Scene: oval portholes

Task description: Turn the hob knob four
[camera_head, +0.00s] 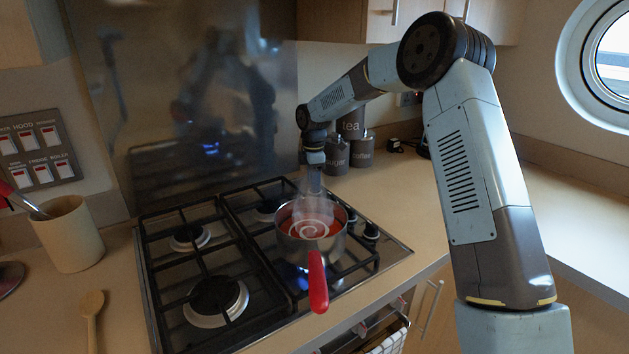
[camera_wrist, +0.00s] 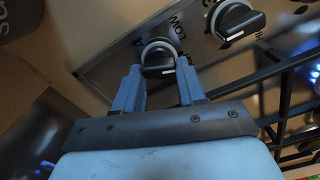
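In the wrist view a black hob knob (camera_wrist: 158,58) with a pale ring sits on the metal panel, with the word LOW beside it. My gripper (camera_wrist: 160,72) is open, its two fingers one on each side of this knob; I cannot tell whether they touch it. A second knob (camera_wrist: 236,20) is farther right. Black knobs (camera_head: 371,231) show on the right side of the hob (camera_head: 394,250). I cannot tell from any marking which knob is four.
A pan of red soup (camera_head: 311,230) with a red handle (camera_head: 317,282) stands on the hob over a blue flame, close to my gripper. Dark canisters (camera_head: 362,152) stand behind. A wooden spoon (camera_head: 91,309) and utensil pot (camera_head: 68,234) are left. The right counter is mostly clear.

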